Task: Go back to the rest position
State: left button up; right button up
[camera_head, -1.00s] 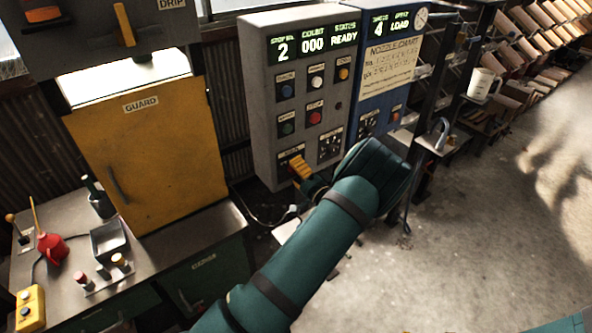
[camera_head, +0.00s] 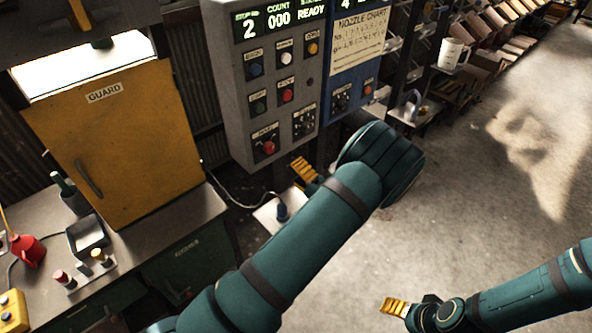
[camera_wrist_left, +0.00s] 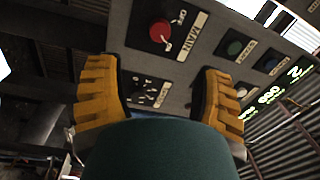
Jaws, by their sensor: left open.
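My left gripper (camera_head: 305,170) shows a yellow finger just below the lower edge of the grey control panel (camera_head: 232,100), with my green forearm in front of much of it. In the left wrist view its two yellow fingers (camera_wrist_left: 155,95) are wide apart with nothing between them. Beyond them is the panel's red main knob (camera_wrist_left: 160,31), which also shows at the panel's lower left in the head view (camera_head: 269,147). My right gripper (camera_head: 395,307) is at the lower right over bare floor; its yellow fingertips are too small to read as open or shut.
A yellow guard door (camera_head: 120,140) stands at the left above a workbench (camera_head: 150,240) with a red oil can (camera_head: 27,250) and a small tray (camera_head: 87,237). A blue panel (camera_head: 345,90) adjoins the grey one. The floor (camera_head: 480,190) at the right is clear.

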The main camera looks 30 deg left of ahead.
pick_arm(q)
jog(key=s+d+f+n+h+b, duration=0.1)
jog(key=s+d+f+h+b, duration=0.15)
jog(key=f+h, duration=0.55)
jog(key=s+d+f+h+b, duration=0.1)
jog(key=s+f+h+b, duration=0.15)
jog(key=f, duration=0.85)
jog(key=s+d+f+n+g+h+b, duration=0.1)
jog(key=s+d+f+g+h+b, duration=0.1)
jog(key=s+d+h, duration=0.3)
jog(key=s+d+f+n+g+h+b, duration=0.1)
jog(key=s+d+f+n+g+h, duration=0.1)
jog(key=s+d+h, duration=0.3)
jog(key=s+d+g, duration=0.1)
jog(key=s+d, duration=0.2)
jog(key=s, duration=0.3)
jog(key=shift+s+h+b, duration=0.2)
jog(key=shift+h+b, duration=0.15)
jog(key=shift+b, duration=0.05)
